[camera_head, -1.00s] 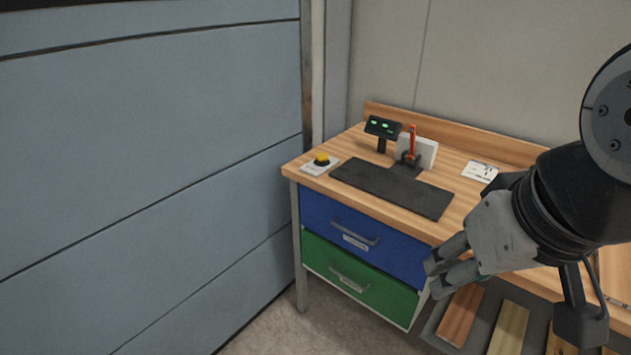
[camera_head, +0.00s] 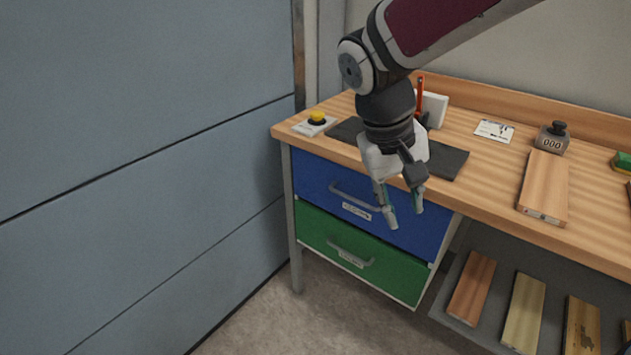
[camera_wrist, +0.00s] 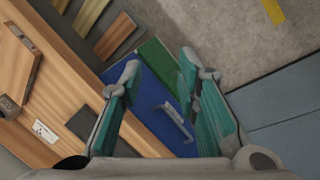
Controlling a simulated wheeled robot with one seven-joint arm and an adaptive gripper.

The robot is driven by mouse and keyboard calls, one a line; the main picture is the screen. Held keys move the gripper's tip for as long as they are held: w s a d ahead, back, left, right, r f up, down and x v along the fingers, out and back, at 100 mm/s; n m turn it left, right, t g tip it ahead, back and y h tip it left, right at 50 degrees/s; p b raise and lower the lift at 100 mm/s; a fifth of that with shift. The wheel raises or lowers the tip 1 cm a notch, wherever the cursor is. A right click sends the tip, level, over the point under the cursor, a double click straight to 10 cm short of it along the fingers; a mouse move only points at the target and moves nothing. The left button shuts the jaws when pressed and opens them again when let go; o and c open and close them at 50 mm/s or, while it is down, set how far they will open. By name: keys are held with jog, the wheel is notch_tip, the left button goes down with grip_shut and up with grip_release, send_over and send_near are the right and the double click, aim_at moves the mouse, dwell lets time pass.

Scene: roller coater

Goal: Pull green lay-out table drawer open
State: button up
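The green drawer (camera_head: 385,269) is the lower drawer under the left end of the wooden table (camera_head: 486,198), and it looks shut. Its grey bar handle (camera_head: 350,254) runs across its front, with a white label below. The blue drawer (camera_head: 317,179) sits above it, also looking shut, with its own grey handle (camera_head: 353,197). My gripper (camera_head: 405,216) points down in front of the blue drawer, open and empty, higher than the green handle. In the wrist view, the blue handle (camera_wrist: 178,122) shows between the open fingers (camera_wrist: 160,100), and part of the green drawer (camera_wrist: 158,60) shows beyond.
A lower shelf with several boards (camera_head: 472,289) lies right of the drawers. The tabletop holds a yellow button (camera_head: 317,117), a dark mat (camera_head: 447,160), a plank (camera_head: 544,187) and a counter (camera_head: 552,138). A grey-blue wall (camera_head: 140,180) stands left. The floor (camera_head: 300,320) before the drawers is clear.

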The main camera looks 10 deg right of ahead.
jog(key=w+a+f+n+t+h+b, duration=0.2)
jog(key=w+a+f+h+b, duration=0.35)
jog(key=f, duration=0.85)
jog(key=w+a+f+n+t+h+b, duration=0.15)
jog(key=w+a+f+b, duration=0.25)
jog(key=w+f+b, duration=0.7)
jog(key=w+a+f+n+t+h+b, duration=0.1)
jog(key=w+a+f+t+h+b, duration=0.25)
jog(key=f, duration=1.35)
jog(key=w+d+f+b, duration=0.1)
jog(key=w+d, duration=0.2)
jog(key=d, duration=0.2)
jog(key=w+d+f+g+b, duration=0.1)
jog(key=w+d, duration=0.2)
jog(key=d, duration=0.3)
jog(key=shift+w+d+f+b, duration=0.2)
jog(key=shift+d+b, duration=0.1)
jog(key=shift+b, duration=0.1)
jog(key=shift+h, duration=0.25)
jog(key=shift+c, duration=0.2)
grip_shut()
